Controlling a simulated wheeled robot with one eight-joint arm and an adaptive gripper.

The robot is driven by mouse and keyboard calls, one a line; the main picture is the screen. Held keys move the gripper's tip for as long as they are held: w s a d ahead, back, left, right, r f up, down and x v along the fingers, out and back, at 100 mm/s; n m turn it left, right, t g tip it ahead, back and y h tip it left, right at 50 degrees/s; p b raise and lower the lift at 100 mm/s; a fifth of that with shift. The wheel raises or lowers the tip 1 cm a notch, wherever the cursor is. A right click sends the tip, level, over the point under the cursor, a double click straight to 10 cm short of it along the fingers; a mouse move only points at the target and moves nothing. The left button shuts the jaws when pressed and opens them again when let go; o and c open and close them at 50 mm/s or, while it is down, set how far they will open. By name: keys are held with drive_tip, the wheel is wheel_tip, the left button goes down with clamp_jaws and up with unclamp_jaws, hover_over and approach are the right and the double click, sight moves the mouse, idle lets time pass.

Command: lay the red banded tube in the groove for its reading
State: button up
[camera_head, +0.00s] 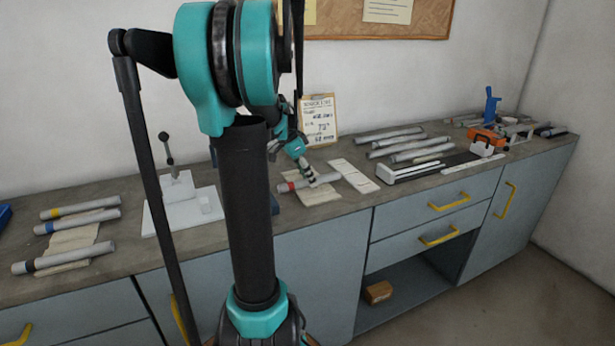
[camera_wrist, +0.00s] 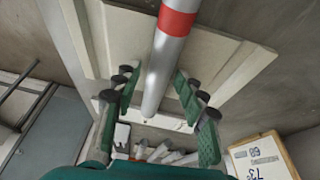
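The red banded tube (camera_head: 284,187) lies on a pale sheet (camera_head: 322,195) at the middle of the bench in the head view. It is a grey tube with a red band near one end, and it runs down the middle of the wrist view (camera_wrist: 163,66). My gripper (camera_head: 309,177) is low over the tube. In the wrist view my gripper (camera_wrist: 160,90) has its fingers on both sides of the tube, with gaps showing, so it is open. Contact between fingers and tube cannot be made out. I cannot tell which fixture holds the groove for its reading.
A clipboard card with readings (camera_head: 320,120) leans on the wall behind. A white fixture with a lever (camera_head: 185,210) stands left. Yellow-, blue- and black-banded tubes (camera_head: 65,262) lie far left. Several grey tubes (camera_head: 395,137) and a long white-ended fixture (camera_head: 400,172) lie right.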

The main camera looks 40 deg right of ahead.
drive_tip(key=shift+r, duration=0.1)
drive_tip(key=v, duration=1.2)
idle(0.5)
